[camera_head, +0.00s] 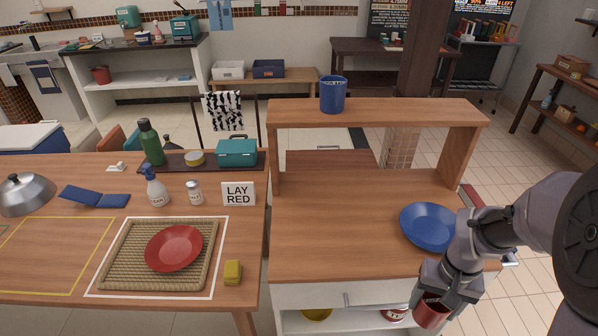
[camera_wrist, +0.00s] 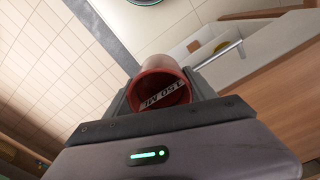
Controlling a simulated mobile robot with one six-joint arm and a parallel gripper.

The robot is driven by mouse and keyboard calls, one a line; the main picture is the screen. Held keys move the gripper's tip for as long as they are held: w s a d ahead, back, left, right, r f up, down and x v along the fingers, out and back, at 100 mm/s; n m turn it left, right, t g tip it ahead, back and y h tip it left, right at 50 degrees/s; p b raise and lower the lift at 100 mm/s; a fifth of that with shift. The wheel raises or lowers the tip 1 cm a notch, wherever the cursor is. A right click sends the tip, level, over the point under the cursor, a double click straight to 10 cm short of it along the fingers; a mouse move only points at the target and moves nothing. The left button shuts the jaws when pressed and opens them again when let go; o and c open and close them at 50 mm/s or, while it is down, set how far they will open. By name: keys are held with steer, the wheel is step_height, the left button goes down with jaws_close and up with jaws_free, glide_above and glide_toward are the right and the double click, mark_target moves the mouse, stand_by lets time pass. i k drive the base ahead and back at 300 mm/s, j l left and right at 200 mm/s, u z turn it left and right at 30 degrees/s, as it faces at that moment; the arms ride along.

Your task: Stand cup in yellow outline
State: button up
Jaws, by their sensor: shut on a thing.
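A red cup (camera_head: 431,312) is held by my gripper (camera_head: 446,290) at the lower right, in front of the cabinet's right end. In the wrist view my gripper (camera_wrist: 161,95) has a finger on each side of the red cup (camera_wrist: 165,68), whose round end with white lettering faces the camera. The yellow outline (camera_head: 66,293) is on the left table, left of the woven tray; the part in view is bare.
A woven tray (camera_head: 112,270) with a red plate (camera_head: 174,248) lies inside a white outline. A yellow sponge (camera_head: 233,272), spray bottle (camera_head: 156,188), shaker and sign (camera_head: 238,194) stand nearby. A blue plate (camera_head: 428,227) lies on the cabinet top; a blue cup (camera_head: 333,95) stands on the raised shelf.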

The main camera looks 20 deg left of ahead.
mark_target(76, 252)
steer(key=k+j, duration=0.1)
steer(key=j, duration=0.55)
steer(key=k+j+u, duration=0.1)
steer(key=j, duration=0.6)
steer(key=k+j, duration=0.1)
steer(key=j, duration=1.2)
steer(key=i+j+u, duration=0.1)
steer(key=j, duration=0.55)
steer(key=i+j, duration=0.1)
steer(key=j, duration=0.55)
steer(key=i+j+u, duration=0.1)
steer(key=i+j, duration=0.05)
steer(key=i, duration=0.1)
